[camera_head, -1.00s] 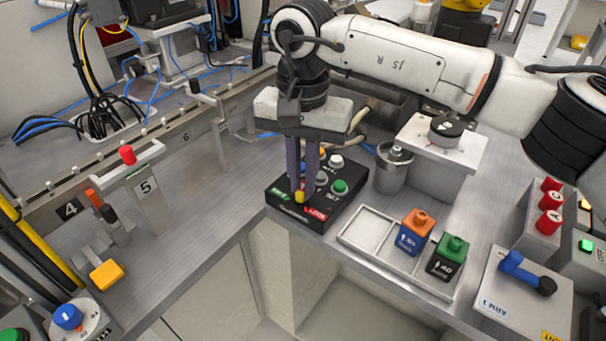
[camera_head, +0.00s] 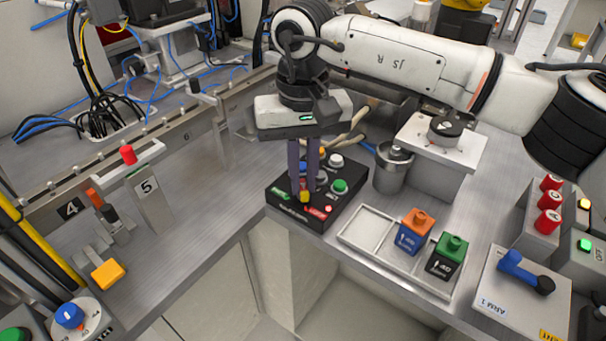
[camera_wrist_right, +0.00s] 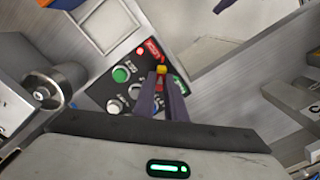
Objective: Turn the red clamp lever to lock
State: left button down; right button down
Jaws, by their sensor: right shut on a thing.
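The black control box (camera_head: 322,219) sits on the bench near its front edge. It carries several buttons, a green label and a red label (camera_head: 318,211) at its front. My right gripper (camera_head: 304,190) points down over the box, shut on the clamp lever. In the right wrist view the yellow tip (camera_wrist_right: 161,70) and a bit of red lever (camera_wrist_right: 160,86) show between the fingers. The tip lies between the two labels. The fingers hide the rest of the lever. My left gripper is not in view.
A metal cup (camera_head: 392,170) stands behind the box at right. A tray (camera_head: 366,226) holding an orange-and-blue block (camera_head: 414,231) and a green-and-black block (camera_head: 449,258) is to its right.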

aim_at(303, 185)
jog(key=shift+r, duration=0.1)
jog(key=c, duration=1.8)
grip_release()
notch_tip(303, 185, up, 10)
jog(key=shift+r, duration=0.15)
